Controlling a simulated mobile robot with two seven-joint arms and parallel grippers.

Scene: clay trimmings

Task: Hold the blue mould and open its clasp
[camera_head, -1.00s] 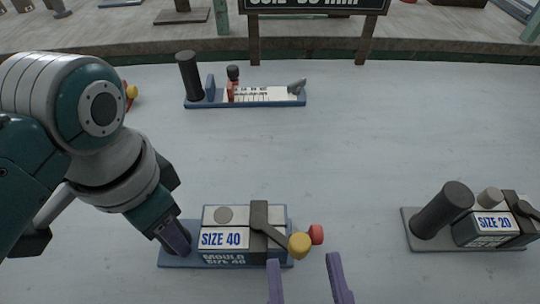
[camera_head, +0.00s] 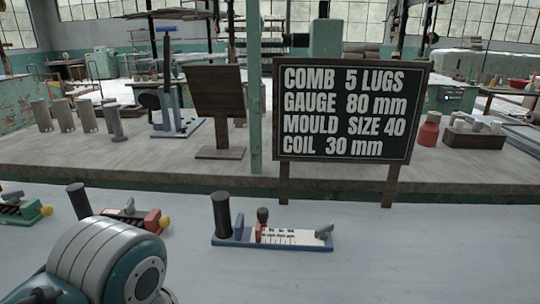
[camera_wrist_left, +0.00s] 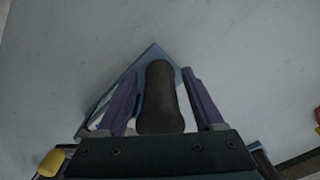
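In the left wrist view a dark upright cylindrical handle (camera_wrist_left: 160,95) stands between the purple fingers of my left gripper (camera_wrist_left: 160,78). Narrow gaps show between handle and fingers, so the gripper looks open around it. Part of a blue base plate (camera_wrist_left: 150,57) shows behind the handle, which fits the blue mould. A yellow knob (camera_wrist_left: 51,163) shows at the lower left, partly behind my gripper. The mould's body and clasp are mostly hidden there. In the head view the blue mould and both grippers are out of frame; only my left arm shows at the lower left.
A blue-based gauge (camera_head: 275,238) stands on the pale table in the head view. Red (camera_head: 150,220) and green (camera_head: 20,212) devices stand left of it. A sign (camera_head: 350,112) behind reads mould size 40. The table right of the gauge is clear.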

